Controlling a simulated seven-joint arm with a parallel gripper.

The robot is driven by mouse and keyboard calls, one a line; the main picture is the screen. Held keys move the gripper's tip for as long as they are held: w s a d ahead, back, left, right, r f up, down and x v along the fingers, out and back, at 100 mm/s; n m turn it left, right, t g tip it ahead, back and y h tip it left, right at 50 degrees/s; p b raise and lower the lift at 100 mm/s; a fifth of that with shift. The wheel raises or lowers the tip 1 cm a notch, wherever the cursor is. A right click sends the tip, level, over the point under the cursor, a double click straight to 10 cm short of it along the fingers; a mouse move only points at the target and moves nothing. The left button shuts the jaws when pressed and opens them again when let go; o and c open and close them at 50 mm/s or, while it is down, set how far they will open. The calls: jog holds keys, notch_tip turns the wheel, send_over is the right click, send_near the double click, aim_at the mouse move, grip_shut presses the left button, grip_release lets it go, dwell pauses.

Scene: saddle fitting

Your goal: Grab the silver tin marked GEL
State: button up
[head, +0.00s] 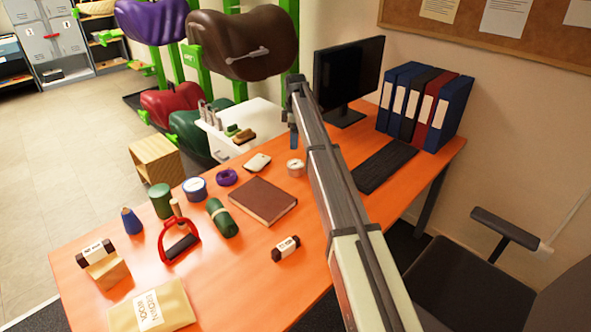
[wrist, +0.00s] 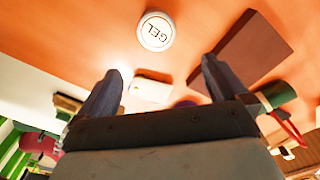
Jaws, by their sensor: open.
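The silver tin (head: 296,168) is a small, low round tin on the orange desk, right of a white rounded item and behind the brown book. In the wrist view the tin (wrist: 155,31) shows its pale round lid marked GEL, at the top centre beyond my fingertips. My gripper (head: 294,141) is above the desk, just behind the tin in the head view. In the wrist view my gripper (wrist: 160,66) has its two dark fingers spread apart, with nothing held between them. The tin stands clear of the fingers.
The brown book (head: 256,202) and the white item (head: 257,162) lie near the tin. A purple roll (head: 227,177), a blue-and-white tin (head: 195,188) and a green roll (head: 222,218) are farther left. The keyboard (head: 385,166) and monitor (head: 347,80) stand to the right.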

send_over(295, 164)
jog(key=f, duration=0.8)
jog(key=shift+s+f, duration=0.15)
jog(key=shift+s, duration=0.05)
jog(key=shift+w+f, duration=0.2)
jog(key=shift+f, duration=2.6)
jog(key=c, duration=1.2)
